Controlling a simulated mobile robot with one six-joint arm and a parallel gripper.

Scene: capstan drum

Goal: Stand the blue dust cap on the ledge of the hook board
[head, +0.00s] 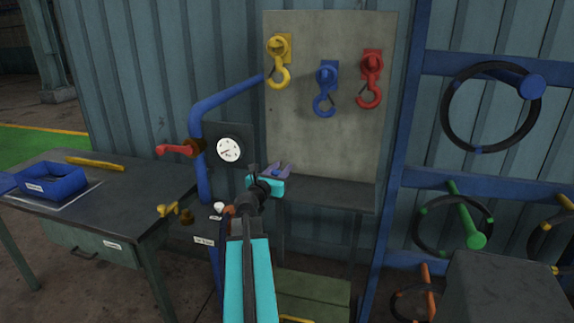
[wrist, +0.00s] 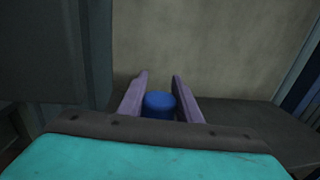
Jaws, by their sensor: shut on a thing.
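The blue dust cap (wrist: 160,104) is a short blue cylinder between the two purple fingers of my gripper (wrist: 160,95) in the wrist view. My gripper is shut on it. In the head view my gripper (head: 281,168) is at the lower left of the hook board (head: 330,140), at the level of its ledge. The ledge (head: 335,190) runs along the foot of the board, and its bare top (wrist: 245,113) shows right of the fingers in the wrist view. The cap looks upright. I cannot tell whether it touches the ledge.
Yellow (head: 279,65), blue (head: 325,90) and red (head: 371,80) hooks hang on the board above. A blue pipe and a gauge (head: 228,149) are close on the left. A blue rack (head: 398,170) stands right. The ledge right of my gripper is clear.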

